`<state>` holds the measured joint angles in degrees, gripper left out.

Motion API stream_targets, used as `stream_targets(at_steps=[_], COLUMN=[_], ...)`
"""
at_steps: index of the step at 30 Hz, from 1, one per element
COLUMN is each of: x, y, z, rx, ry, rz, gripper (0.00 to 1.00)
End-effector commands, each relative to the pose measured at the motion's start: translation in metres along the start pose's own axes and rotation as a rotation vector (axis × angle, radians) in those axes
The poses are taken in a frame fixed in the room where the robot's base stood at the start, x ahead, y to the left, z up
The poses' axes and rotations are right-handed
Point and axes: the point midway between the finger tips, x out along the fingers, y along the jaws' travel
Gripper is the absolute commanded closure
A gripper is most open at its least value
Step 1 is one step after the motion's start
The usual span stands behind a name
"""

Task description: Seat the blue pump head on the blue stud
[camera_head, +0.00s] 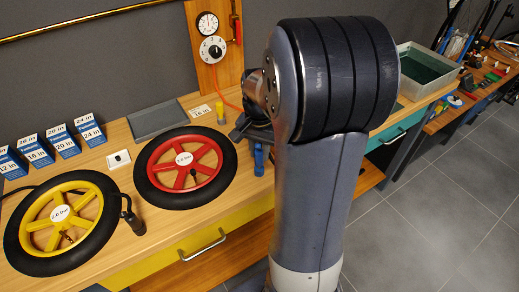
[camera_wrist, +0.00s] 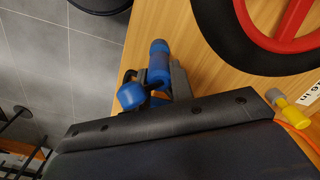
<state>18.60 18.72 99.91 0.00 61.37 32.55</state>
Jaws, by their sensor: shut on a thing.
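My gripper (camera_wrist: 168,84) is shut on the blue pump head (camera_wrist: 157,72), near the front edge of the bench. The part shows in the wrist view as a blue cylinder with a duller blue end. A rounded blue piece (camera_wrist: 131,95) sits beside it, with a dark curved part near it. In the head view the blue part (camera_head: 259,160) hangs upright below my gripper, which my arm mostly hides. I cannot make out the blue stud as a separate thing, nor whether the head touches it.
A red wheel (camera_head: 184,178) with a black tyre lies left of my gripper. A yellow wheel (camera_head: 62,219) lies further left. A small yellow post (camera_head: 219,112) stands behind, near an orange hose (camera_head: 228,100). A grey tray (camera_head: 158,120) lies at the back.

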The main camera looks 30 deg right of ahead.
Motion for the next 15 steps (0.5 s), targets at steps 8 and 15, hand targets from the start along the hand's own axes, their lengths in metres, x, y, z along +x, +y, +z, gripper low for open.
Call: stream_targets(at_steps=[8,15], x=[0.0049,0.0086], y=[0.0000,0.0000], z=[0.0000,0.0000], rx=[0.000,0.000], ry=[0.000,0.000], rz=[0.000,0.000], gripper=[1.00,1.00])
